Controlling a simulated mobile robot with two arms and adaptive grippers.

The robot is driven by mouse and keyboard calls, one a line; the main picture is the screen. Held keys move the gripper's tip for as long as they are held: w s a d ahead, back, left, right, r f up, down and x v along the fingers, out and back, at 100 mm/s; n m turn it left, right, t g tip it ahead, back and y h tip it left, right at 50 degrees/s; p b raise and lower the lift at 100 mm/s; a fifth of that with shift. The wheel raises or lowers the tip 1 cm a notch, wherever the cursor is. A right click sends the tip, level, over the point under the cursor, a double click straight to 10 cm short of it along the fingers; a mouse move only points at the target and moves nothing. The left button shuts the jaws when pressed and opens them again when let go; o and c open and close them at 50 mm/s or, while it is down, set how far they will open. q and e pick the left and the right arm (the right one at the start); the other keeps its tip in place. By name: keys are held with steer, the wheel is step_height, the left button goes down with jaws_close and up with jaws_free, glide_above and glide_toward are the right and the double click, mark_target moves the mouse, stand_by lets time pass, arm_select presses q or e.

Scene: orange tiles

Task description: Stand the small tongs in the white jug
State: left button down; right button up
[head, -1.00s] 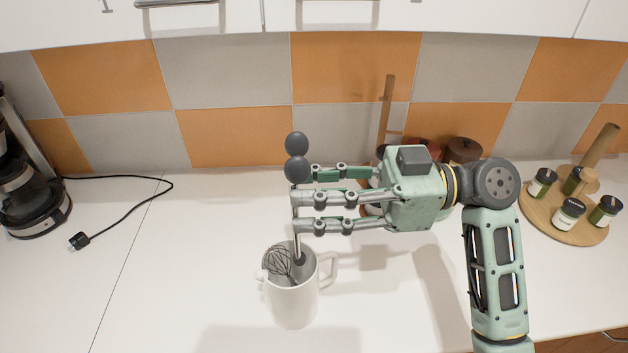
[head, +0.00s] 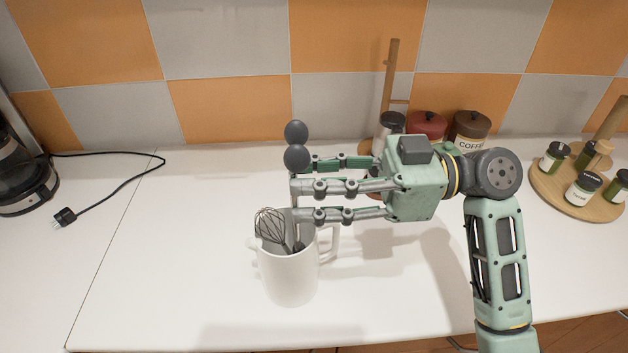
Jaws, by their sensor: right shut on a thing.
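The small tongs are upright in my right gripper (head: 301,189), which is shut on them above the white jug (head: 288,279). The two dark grey rounded heads of the tongs (head: 297,158) stick up above my fingers. Their lower end reaches down inside the jug mouth, beside a wire whisk (head: 271,226) that leans in the jug. Whether the tongs touch the jug's bottom is hidden. The jug stands upright on the counter with its handle to the right. My left gripper is not in view.
Behind my right gripper stand a wooden holder (head: 391,75), a red canister (head: 427,124) and a coffee canister (head: 470,131). A round wooden board (head: 570,198) with jars is at right. A coffee maker (head: 22,178) and its cord are at left. The white counter (head: 170,260) left of the jug is clear.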

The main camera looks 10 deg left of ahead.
steer(key=shift+f, duration=0.1)
steer(key=o, duration=1.3)
steer(key=v, duration=1.2)
step_height(320, 180, up, 10)
steer(key=p, duration=0.3)
steer(key=shift+p, duration=0.35)
